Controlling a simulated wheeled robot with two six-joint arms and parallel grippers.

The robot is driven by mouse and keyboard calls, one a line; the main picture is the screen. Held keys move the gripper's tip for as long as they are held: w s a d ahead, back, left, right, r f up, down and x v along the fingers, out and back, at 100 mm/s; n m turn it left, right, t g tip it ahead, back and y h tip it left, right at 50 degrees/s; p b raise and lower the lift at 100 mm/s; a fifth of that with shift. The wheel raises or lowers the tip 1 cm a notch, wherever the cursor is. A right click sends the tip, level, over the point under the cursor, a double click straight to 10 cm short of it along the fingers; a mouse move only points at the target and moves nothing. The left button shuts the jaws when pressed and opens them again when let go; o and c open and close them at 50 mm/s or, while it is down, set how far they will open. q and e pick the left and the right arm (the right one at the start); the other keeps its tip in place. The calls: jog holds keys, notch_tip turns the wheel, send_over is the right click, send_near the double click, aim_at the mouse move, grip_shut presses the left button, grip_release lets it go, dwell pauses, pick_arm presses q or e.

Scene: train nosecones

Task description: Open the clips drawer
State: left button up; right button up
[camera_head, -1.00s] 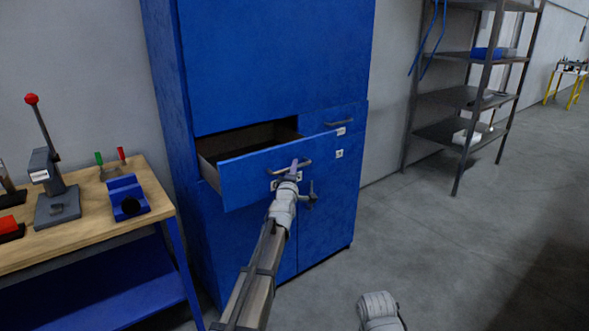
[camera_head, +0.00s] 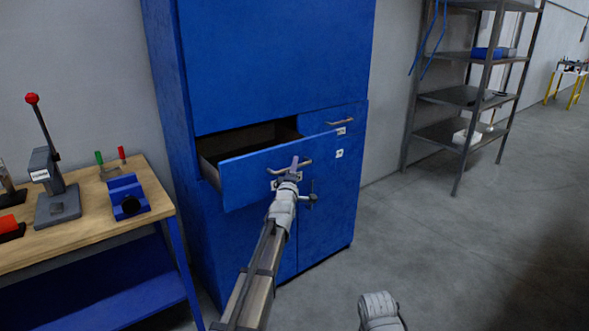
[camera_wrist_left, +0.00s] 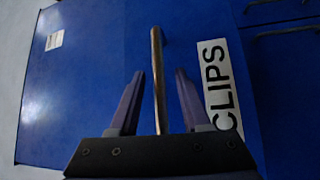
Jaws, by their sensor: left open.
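The clips drawer (camera_head: 250,173) is the left drawer of the blue cabinet (camera_head: 275,60), and it stands pulled partly out with its dark inside showing. In the left wrist view a white label (camera_wrist_left: 218,85) on its blue front reads CLIPS. My left gripper (camera_head: 294,164) is at the drawer front. In the left wrist view its two fingers (camera_wrist_left: 160,90) are apart, with the drawer's bar handle (camera_wrist_left: 157,60) between them and a gap on each side. The handle also shows in the head view (camera_head: 305,162). My right gripper is not in view; only part of my right arm shows at the bottom.
A second drawer (camera_head: 333,121) to the right is closed. A workbench (camera_head: 85,225) with a red-knobbed press (camera_head: 50,185) and a blue block (camera_head: 127,197) stands at the left. A metal shelf (camera_head: 455,96) stands at the right. The floor before it is clear.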

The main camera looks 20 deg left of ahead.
pick_arm(q)
jog(key=s+f+b, duration=0.1)
jog(key=s, duration=0.6)
jog(key=shift+s+d, duration=0.15)
jog(key=shift+d, duration=0.3)
jog(key=s+d+f+m+g+h, duration=0.2)
jog(key=s+d+f+m+g, duration=0.25)
jog(key=d+f, duration=0.45)
jog(key=s+d+f+m+g, duration=0.4)
jog(key=s+d+f+m, duration=0.15)
jog(key=s, duration=0.35)
jog(key=s+d+f+m+g, duration=0.45)
jog(key=s+f, duration=0.25)
jog(key=s, duration=0.2)
jog(key=s+f+m+g+y, duration=0.1)
jog(key=s+f+m+g, duration=0.15)
jog(key=s, duration=0.65)
jog(key=s+f+m+g, duration=0.1)
jog(key=s+m+g, duration=0.3)
jog(key=s, duration=0.5)
notch_tip(320, 180, up, 12)
jog(key=p, duration=1.2)
jog(key=shift+s+r, duration=0.15)
jog(key=shift+s, duration=0.15)
